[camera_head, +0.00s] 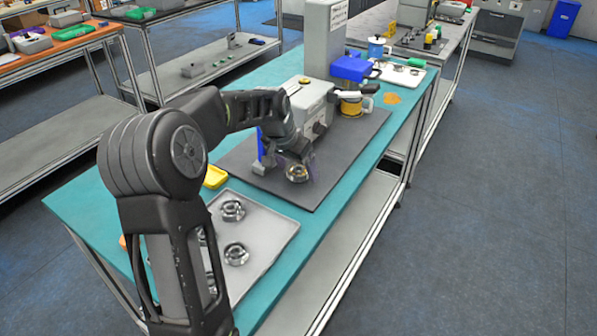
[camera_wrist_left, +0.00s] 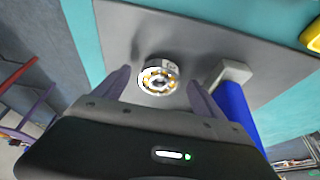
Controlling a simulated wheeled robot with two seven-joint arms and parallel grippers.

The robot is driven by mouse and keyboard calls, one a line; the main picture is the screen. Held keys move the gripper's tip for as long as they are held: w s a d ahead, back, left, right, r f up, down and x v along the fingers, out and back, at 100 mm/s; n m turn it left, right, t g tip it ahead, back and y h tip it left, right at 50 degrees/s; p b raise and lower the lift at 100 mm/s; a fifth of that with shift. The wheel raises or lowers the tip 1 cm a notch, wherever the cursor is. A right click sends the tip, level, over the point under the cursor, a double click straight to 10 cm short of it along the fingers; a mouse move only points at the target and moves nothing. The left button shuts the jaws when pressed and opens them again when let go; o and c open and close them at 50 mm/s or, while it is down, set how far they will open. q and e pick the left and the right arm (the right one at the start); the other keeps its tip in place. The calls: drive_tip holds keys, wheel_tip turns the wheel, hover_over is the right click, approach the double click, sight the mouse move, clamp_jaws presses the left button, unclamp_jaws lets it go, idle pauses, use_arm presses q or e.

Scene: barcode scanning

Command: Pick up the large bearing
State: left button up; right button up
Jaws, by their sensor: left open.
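A shiny metal ring bearing (camera_head: 297,174) is at the front part of the dark mat, directly below my left gripper (camera_head: 300,163). In the left wrist view the bearing (camera_wrist_left: 158,76) shows whole, with a bright ring and yellowish balls. It lies ahead of and between the two spread fingers of the left gripper (camera_wrist_left: 158,92), which is open with a gap on both sides. Other bearings (camera_head: 232,210) (camera_head: 236,253) lie on a light grey tray (camera_head: 270,243), partly hidden by my left arm. My right gripper is not in view.
A blue post on a grey foot (camera_head: 265,148) stands close beside the gripper; it also shows in the left wrist view (camera_wrist_left: 237,108). A grey machine (camera_head: 315,103) is behind it on the dark mat (camera_head: 345,150). A yellow dish (camera_head: 215,177) sits left of the mat.

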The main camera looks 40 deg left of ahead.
use_arm(q)
drive_tip(key=shift+c, duration=0.2)
drive_tip(key=c, duration=1.7)
wheel_tip(320, 180, up, 10)
drive_tip(key=shift+r+b, duration=0.1)
drive_tip(key=shift+b, duration=0.2)
